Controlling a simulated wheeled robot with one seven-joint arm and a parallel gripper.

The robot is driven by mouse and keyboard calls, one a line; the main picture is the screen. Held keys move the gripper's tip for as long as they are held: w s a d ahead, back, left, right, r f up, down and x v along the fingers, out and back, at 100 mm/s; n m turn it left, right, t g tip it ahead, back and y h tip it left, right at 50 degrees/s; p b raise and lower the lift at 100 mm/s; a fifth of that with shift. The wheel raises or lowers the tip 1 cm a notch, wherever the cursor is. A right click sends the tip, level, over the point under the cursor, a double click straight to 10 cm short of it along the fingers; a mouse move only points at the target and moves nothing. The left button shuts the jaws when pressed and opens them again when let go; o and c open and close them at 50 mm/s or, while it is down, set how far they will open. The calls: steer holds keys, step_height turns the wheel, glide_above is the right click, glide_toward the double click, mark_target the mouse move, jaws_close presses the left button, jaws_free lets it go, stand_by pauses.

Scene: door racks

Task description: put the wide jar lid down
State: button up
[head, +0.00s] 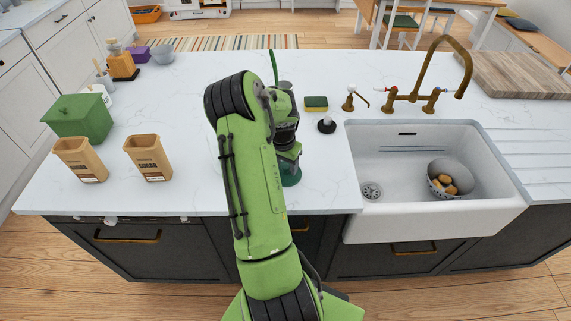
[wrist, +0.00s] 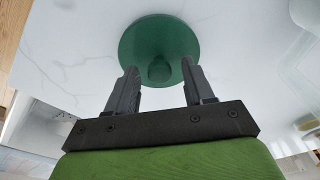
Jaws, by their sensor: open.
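The wide jar lid (wrist: 160,38) is a dark green disc with a round knob in its middle. In the wrist view it appears flat against the white marble counter; I cannot tell for sure that it touches. In the head view a green part of it (head: 290,174) shows beside my arm, and the rest is hidden. My gripper (wrist: 160,72) is open, with one finger on each side of the knob and a gap showing on both sides. In the head view my arm mostly hides the gripper.
Two brown sugar boxes (head: 148,158) (head: 80,160) and a green bin (head: 78,117) stand on the counter (head: 200,90) at left. A sponge (head: 316,103) lies behind the gripper. A sink (head: 400,155) with a bowl (head: 449,178) is at right.

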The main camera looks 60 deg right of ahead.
mark_target(283, 176)
step_height(283, 176, up, 12)
steer(key=a, duration=0.2)
steer(key=w+a+r+n+t, duration=0.1)
steer(key=w+a+r+n, duration=0.25)
steer(key=a, duration=0.35)
steer(key=w+a+r+n+t, duration=0.1)
steer(key=w+a+r+n, duration=0.1)
steer(key=a+r, duration=0.35)
steer(key=w+a+r+n+t, duration=0.1)
steer(key=w+a+r+n, duration=0.15)
steer(key=a, duration=0.55)
steer(key=s+a+r+n+t, duration=0.1)
steer(key=s+a+n, duration=0.4)
steer(key=a, duration=0.4)
steer(key=s+a+r+n+t+y, duration=0.1)
steer(key=s+a+r+n, duration=0.1)
steer(key=s+a+n, duration=0.3)
steer(key=a+p, duration=0.1)
steer(key=a, duration=0.3)
steer(key=shift+s+a+n+t, duration=0.3)
steer(key=shift+s, duration=0.1)
